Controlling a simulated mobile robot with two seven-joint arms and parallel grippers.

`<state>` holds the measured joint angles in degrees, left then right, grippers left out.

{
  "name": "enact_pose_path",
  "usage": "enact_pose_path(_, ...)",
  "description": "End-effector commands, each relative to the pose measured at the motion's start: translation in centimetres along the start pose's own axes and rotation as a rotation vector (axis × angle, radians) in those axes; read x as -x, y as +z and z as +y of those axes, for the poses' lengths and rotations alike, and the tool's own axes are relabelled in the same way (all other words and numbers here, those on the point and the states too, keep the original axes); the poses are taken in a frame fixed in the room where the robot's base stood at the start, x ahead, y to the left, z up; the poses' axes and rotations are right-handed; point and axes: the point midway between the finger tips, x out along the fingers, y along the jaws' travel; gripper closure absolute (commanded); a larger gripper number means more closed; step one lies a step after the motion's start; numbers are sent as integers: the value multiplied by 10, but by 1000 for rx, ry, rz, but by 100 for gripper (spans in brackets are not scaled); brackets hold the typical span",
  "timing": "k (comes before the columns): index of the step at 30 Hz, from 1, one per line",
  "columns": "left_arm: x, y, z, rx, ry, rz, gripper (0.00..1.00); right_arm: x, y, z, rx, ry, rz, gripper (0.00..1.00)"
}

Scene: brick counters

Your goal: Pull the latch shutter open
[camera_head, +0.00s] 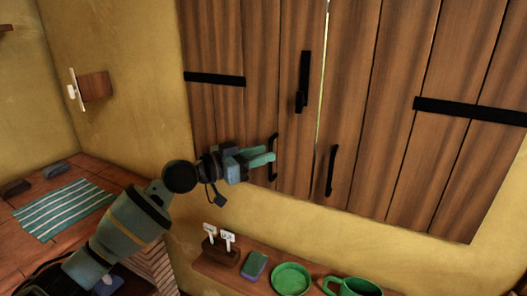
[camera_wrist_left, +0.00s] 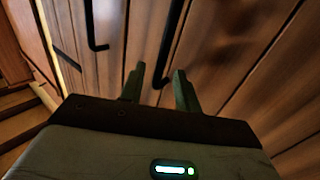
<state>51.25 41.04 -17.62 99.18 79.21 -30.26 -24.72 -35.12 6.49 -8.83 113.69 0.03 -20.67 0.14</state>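The wooden shutter has two leaves of brown planks, a left leaf (camera_head: 225,115) and a right leaf (camera_head: 355,110), with a thin bright gap between them. A black latch bar (camera_head: 303,82) is on the left leaf beside the gap. Black handles are on the left leaf (camera_head: 273,157) and right leaf (camera_head: 332,171). My left gripper (camera_head: 268,156) is at the left handle. In the left wrist view its fingers (camera_wrist_left: 158,86) are apart, and the left handle (camera_wrist_left: 172,40) shows in line with the space between them. Contact cannot be told. My right gripper is not in view.
Below the shutter, a wooden shelf (camera_head: 213,267) holds a small block (camera_head: 254,265), a green bowl (camera_head: 292,279) and a green mug (camera_head: 352,287). A striped cloth (camera_head: 63,210) lies on the brick counter (camera_head: 95,172) at left. A wooden wall piece (camera_head: 95,86) hangs above.

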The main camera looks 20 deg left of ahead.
Motion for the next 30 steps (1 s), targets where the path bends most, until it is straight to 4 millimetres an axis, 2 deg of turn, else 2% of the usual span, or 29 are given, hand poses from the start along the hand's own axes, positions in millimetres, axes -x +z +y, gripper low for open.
enact_pose_path(6,-15,0,1,0,1,0,67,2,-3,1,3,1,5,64)
enact_pose_path(14,-16,1,0,0,0,-2,67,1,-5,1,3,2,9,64)
enact_pose_path(22,-16,1,0,0,0,-1,100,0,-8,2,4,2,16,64)
enact_pose_path(30,-16,1,0,0,1,-2,100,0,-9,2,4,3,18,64)
